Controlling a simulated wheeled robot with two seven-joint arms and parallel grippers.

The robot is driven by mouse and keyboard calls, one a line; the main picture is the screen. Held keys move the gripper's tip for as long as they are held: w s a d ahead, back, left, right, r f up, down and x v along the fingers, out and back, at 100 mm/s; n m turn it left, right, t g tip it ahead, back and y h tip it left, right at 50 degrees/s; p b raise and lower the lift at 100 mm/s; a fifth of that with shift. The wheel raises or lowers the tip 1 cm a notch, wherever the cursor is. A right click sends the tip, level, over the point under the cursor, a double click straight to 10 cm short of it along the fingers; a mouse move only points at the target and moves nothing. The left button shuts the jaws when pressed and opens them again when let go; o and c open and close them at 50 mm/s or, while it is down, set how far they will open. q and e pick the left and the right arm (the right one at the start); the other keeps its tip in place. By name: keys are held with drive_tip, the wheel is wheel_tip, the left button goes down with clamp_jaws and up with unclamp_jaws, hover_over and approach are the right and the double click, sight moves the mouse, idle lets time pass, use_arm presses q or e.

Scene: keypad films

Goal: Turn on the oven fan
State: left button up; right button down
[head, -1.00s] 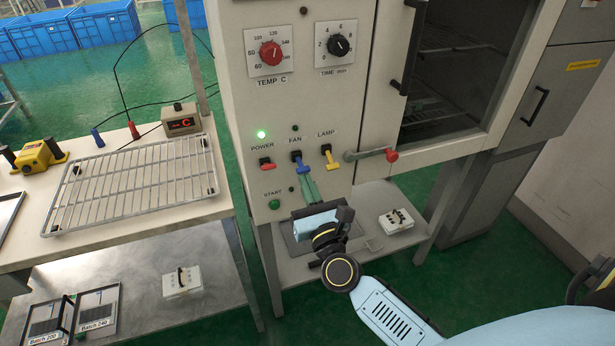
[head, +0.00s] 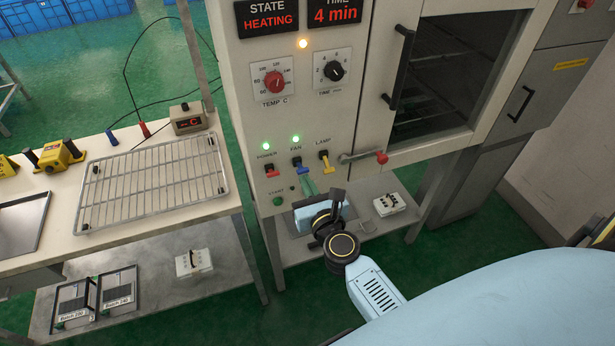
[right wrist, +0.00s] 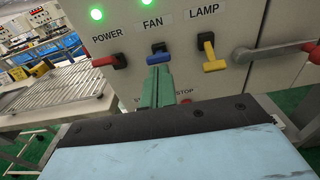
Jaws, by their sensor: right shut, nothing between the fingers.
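The blue fan switch (head: 303,170) is on the oven's white front panel (head: 345,125), between the red power switch (head: 270,171) and the yellow lamp switch (head: 326,164). The fan light (head: 295,139) above it glows green. My right gripper (head: 307,183) has its green fingers closed and empty, just below the fan switch. In the right wrist view the fingertips (right wrist: 157,72) come up close under the blue lever (right wrist: 158,58); I cannot tell whether they touch. My left gripper is not in view.
The power light (head: 266,146) is green. The state display (head: 271,19) reads HEATING and the time display (head: 335,14) 4 min. A red-ended handle (head: 365,157) juts out right of the switches. A bench with a wire rack (head: 155,180) stands left.

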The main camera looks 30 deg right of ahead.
drive_tip(key=shift+d+r+p, duration=0.1)
drive_tip(key=shift+r+p, duration=0.15)
drive_tip(key=shift+p, duration=0.15)
drive_tip(key=shift+f, duration=0.1)
wheel_tip(320, 180, down, 4)
drive_tip(key=s+b, duration=0.1)
drive_tip(key=b, duration=0.4)
drive_tip(key=s+a+r, duration=0.1)
drive_tip(key=s, duration=0.9)
drive_tip(key=shift+a+r, duration=0.3)
drive_tip(key=shift+a, duration=0.1)
